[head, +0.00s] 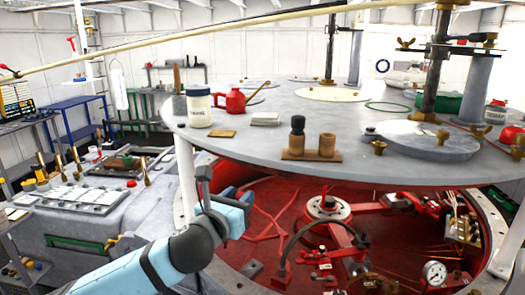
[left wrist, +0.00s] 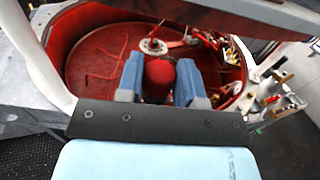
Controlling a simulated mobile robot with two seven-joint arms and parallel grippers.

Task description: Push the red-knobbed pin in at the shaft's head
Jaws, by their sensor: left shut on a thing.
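My left gripper (head: 205,172) is beside the rim of the round grey table, at its left. In the left wrist view, its two blue-grey fingers (left wrist: 160,72) are shut on the red-knobbed pin (left wrist: 159,80). Only the rounded red knob shows; the pin's shank is hidden. In the head view I cannot make out the pin at the gripper. A pale round hub on a red ring (head: 326,207), inside the red well, also shows in the left wrist view (left wrist: 153,47). I cannot tell whether it is the shaft's head. My right gripper is out of view.
The grey round tabletop (head: 345,140) overhangs the red well (head: 265,215). A white post (head: 186,178) stands close to my left gripper. On the top are a white jar (head: 199,108), a red can (head: 234,101) and a wooden rack (head: 312,154). A gauge (head: 435,272) sits low at right.

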